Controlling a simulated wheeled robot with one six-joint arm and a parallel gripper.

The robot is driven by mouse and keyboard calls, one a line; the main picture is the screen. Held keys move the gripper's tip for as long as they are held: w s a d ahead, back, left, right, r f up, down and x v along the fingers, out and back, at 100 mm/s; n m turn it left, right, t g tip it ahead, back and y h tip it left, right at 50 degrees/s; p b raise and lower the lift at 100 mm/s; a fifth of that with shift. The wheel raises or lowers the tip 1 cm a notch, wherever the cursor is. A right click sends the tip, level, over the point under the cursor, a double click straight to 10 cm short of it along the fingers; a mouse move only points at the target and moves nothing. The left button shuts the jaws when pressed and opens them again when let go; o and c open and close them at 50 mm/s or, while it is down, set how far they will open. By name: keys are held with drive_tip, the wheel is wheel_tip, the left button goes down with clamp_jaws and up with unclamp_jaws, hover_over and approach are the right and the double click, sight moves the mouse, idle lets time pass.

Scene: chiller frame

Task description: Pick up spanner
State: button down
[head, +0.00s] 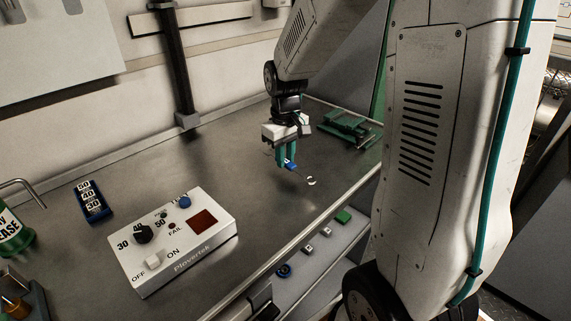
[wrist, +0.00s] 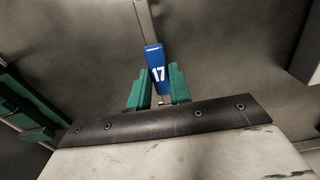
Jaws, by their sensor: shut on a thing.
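The spanner has a blue grip marked 17 (wrist: 155,62) and a grey metal shaft pointing away from my gripper in the wrist view. In the head view, its blue part (head: 290,165) shows at the fingertips, and its pale open end (head: 311,181) points down and to the right. My gripper (head: 287,161) has green fingers, which also show in the wrist view (wrist: 155,88). They are shut on the blue grip from both sides. The spanner is over the grey worktop; its exact height cannot be told. The fingers hide part of the grip.
A white control box (head: 171,245) with knobs stands front left on the worktop (head: 120,175). A green fixture (head: 346,126) is at the back right. A lower shelf (head: 318,265) runs below the front edge.

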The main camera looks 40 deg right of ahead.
drive_tip(key=s+a, duration=0.3)
drive_tip(key=s, duration=0.1)
drive_tip(key=s+a+r, duration=0.1)
drive_tip(key=s+a, duration=0.2)
drive_tip(key=s, duration=0.1)
drive_tip(key=s+a, duration=0.4)
drive_tip(key=shift+s+r, duration=0.15)
drive_tip(key=shift+s, duration=0.1)
